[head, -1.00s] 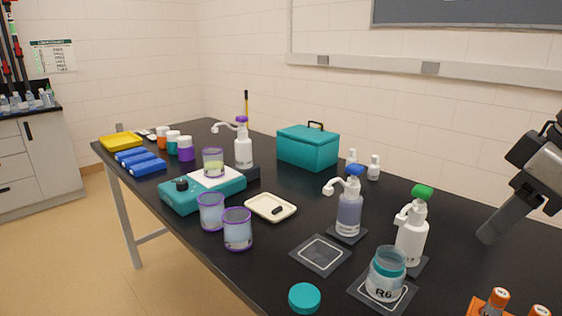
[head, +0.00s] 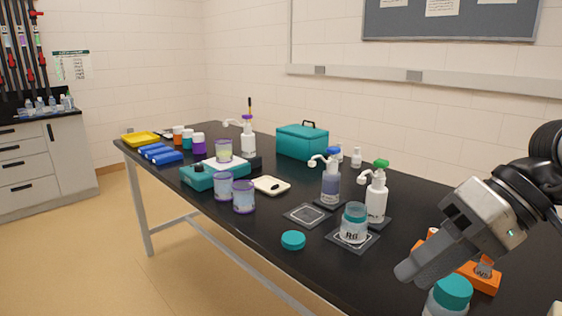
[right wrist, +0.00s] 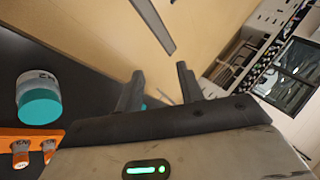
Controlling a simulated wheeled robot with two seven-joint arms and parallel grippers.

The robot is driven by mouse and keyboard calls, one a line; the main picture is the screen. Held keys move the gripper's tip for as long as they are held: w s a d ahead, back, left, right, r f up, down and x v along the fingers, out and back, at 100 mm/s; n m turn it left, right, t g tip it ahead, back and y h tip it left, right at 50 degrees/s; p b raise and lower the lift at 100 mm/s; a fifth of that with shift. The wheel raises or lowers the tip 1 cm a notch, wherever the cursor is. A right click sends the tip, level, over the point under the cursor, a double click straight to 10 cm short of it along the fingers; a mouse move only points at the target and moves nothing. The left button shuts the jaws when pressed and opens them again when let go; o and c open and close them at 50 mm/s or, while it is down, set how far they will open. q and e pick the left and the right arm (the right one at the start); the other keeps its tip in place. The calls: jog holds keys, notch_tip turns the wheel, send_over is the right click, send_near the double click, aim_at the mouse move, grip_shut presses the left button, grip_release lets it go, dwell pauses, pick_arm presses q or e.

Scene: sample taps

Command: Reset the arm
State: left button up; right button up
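My right gripper (head: 408,270) reaches in from the right in the head view, above the table's front edge and pointing down to the left. In the right wrist view its two fingers (right wrist: 160,72) stand apart with nothing between them, so it is open and empty. A jar with a teal lid (head: 450,296) stands below and just right of the fingers in the head view; it also shows at the left of the right wrist view (right wrist: 39,103). An open labelled jar (head: 354,225) stands on a dark square mat left of the gripper. My left gripper is not in view.
An orange rack (head: 484,279) lies partly behind my right gripper. White pump bottles with green (head: 376,200) and blue (head: 331,186) tops stand farther back. A loose teal lid (head: 293,240) lies near the front edge. Open floor (head: 200,285) lies in front of the table.

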jog(key=a+m+g+y, duration=0.2)
jog(key=a+m+y, duration=0.95)
jog(key=m, duration=0.35)
jog(key=w+d+f+m+t+h, duration=0.25)
jog(key=m+t, duration=0.45)
jog(key=m, duration=0.5)
jog(key=w+d+f+m+t+h, duration=0.15)
jog(key=f+m+t, duration=0.35)
jog(key=m, duration=0.6)
jog(key=w+d+f+m+t+h, duration=0.25)
jog(key=m+t, duration=0.55)
jog(key=m, duration=0.4)
jog(key=s+f+m+g+h, duration=0.3)
jog(key=s+f+m, duration=0.1)
jog(key=f+m, duration=0.3)
jog(key=s+f+m+g+h, duration=0.2)
jog(key=s+f+m+h, duration=0.1)
jog(key=f+m, duration=0.5)
jog(key=s+f+m+g+h, duration=0.3)
jog(key=f+m, duration=0.4)
jog(key=f, duration=0.4)
jog(key=s+h, duration=0.1)
jog(key=s, duration=0.1)
jog(key=shift+s+m+g, duration=0.3)
jog(key=shift+m, duration=0.1)
jog(key=shift+a, duration=0.1)
